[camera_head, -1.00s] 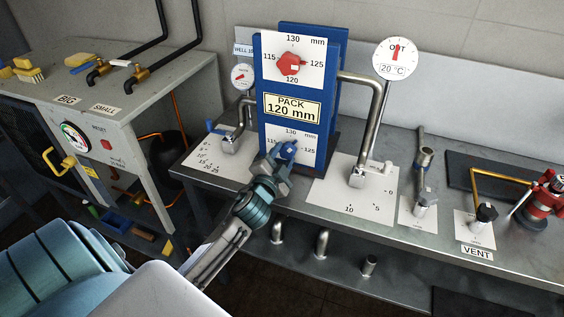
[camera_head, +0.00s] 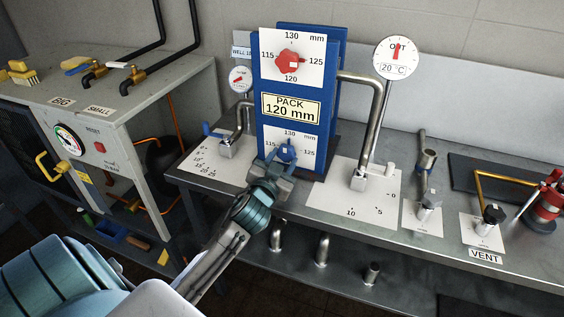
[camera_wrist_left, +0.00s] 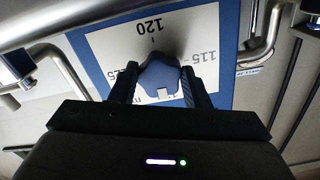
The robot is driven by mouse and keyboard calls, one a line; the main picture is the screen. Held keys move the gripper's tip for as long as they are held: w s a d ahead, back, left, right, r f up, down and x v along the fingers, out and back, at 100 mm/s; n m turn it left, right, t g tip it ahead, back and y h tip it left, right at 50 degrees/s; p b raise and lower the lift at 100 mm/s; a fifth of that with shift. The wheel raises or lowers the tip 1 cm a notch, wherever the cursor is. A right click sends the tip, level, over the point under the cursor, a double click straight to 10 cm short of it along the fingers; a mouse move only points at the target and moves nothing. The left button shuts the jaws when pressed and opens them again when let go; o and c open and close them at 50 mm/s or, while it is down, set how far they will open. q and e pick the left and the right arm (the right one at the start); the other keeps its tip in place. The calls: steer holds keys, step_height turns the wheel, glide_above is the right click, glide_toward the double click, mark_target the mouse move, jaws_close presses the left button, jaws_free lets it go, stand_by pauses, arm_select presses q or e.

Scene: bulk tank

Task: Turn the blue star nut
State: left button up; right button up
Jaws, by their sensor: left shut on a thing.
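The blue star nut (camera_head: 286,152) sits on the lower white dial plate of the blue press, below the "PACK 120 mm" label (camera_head: 291,107). My left gripper (camera_head: 279,163) is shut on the nut, its fingers on either side of it. In the left wrist view the blue nut (camera_wrist_left: 160,80) is between the two dark fingers, and the dial plate (camera_wrist_left: 200,40) behind it reads 120 and 115 upside down. A red star nut (camera_head: 289,64) is on the upper dial plate. My right gripper is not in view.
A round 20 °C gauge (camera_head: 396,58) stands at the right. A grey cabinet (camera_head: 120,100) with brass taps is at the left.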

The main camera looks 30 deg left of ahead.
arm_select(q)
steer(key=shift+f, duration=0.1)
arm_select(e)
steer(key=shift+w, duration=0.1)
arm_select(q)
steer(key=o, duration=1)
steer(key=shift+c, duration=0.2)
steer(key=shift+s, duration=0.25)
steer(key=b+v, duration=0.2)
steer(key=v, duration=0.8)
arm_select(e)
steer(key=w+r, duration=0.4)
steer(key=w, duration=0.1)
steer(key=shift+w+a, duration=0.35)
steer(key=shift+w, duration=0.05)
arm_select(q)
steer(key=shift+s+d, duration=0.1)
steer(key=shift+d, duration=0.05)
